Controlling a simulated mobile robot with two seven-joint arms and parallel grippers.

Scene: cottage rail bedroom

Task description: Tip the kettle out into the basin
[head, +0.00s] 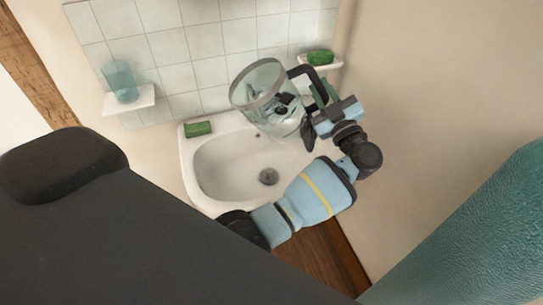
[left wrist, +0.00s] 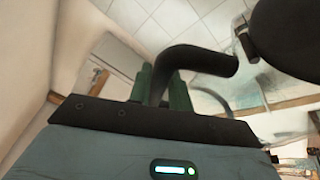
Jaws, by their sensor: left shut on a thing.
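The kettle (head: 268,98) is a clear glass jug with a grey rim and a black handle (head: 312,82). In the head view it is over the back of the white basin (head: 205,180), tilted with its open top toward the upper left. My left gripper (head: 318,100) is shut on the handle, to the right of the glass body. In the left wrist view the black handle (left wrist: 195,60) passes between the fingers, and part of the clear body shows at right. The basin's drain (head: 268,176) is visible. Whether the kettle holds liquid is unclear. My right gripper is not in view.
A green block (head: 198,128) lies on the basin's back left rim. A left wall shelf (head: 130,100) holds a blue-green cup (head: 120,80). A right shelf (head: 334,64) holds another green block (head: 320,57). Tiled wall stands behind; a teal surface (head: 470,240) is at lower right.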

